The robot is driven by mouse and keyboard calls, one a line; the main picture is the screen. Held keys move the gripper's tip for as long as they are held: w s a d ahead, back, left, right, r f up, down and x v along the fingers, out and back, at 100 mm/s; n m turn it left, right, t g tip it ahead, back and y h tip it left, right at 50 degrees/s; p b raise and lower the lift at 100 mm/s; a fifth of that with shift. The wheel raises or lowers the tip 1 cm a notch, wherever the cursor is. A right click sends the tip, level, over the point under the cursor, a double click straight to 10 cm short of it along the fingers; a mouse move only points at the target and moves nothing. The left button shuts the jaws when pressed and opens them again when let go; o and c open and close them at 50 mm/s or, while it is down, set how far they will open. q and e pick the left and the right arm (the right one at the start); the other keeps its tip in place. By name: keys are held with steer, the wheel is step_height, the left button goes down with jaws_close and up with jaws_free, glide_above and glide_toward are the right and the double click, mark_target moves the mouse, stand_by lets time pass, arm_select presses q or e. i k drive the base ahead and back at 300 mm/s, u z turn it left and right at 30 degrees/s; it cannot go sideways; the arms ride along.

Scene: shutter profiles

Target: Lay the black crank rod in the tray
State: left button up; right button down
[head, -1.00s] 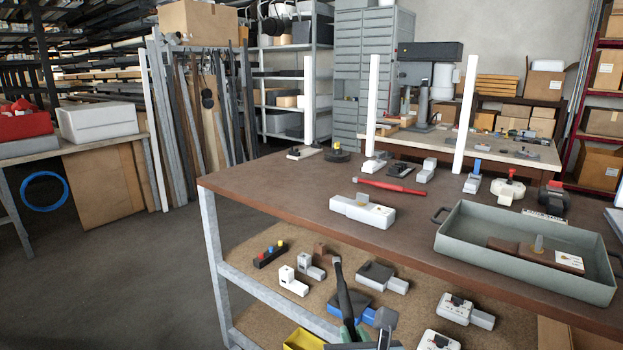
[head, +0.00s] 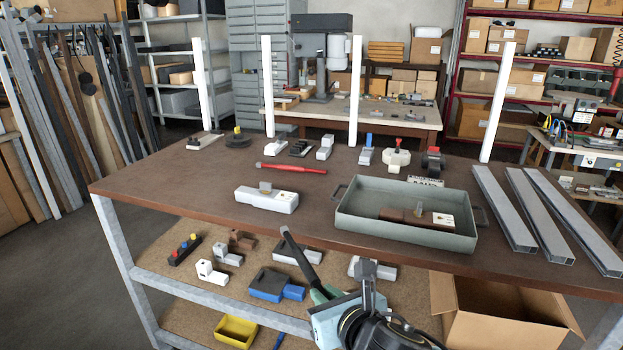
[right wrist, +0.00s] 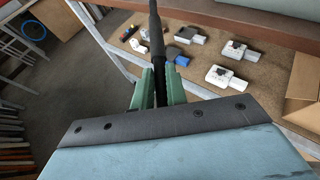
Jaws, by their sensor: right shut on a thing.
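The black crank rod (head: 296,255) is held in my right gripper (head: 322,293) and slants up and to the left, in front of the table's near edge. In the right wrist view the rod (right wrist: 156,45) rises from between the green fingers of the gripper (right wrist: 159,88), which are shut on its lower part. The grey-green tray (head: 385,231) stands on the tabletop, to the right of and beyond the rod. A brown piece with a white end (head: 421,219) lies in it. My left gripper is not in view.
A white block (head: 266,201) and a red rod-like tool (head: 291,168) lie left of the tray. Grey channel profiles (head: 548,218) lie to its right. The lower shelf (head: 160,268) holds several parts, and an open cardboard box (head: 500,310) stands below the table.

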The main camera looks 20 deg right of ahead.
mark_target(407, 204)
steer(key=u, duration=1.45)
steer(key=i, duration=2.25)
steer(key=z, duration=2.6)
steer(key=i, duration=1)
steer(key=z, duration=0.05)
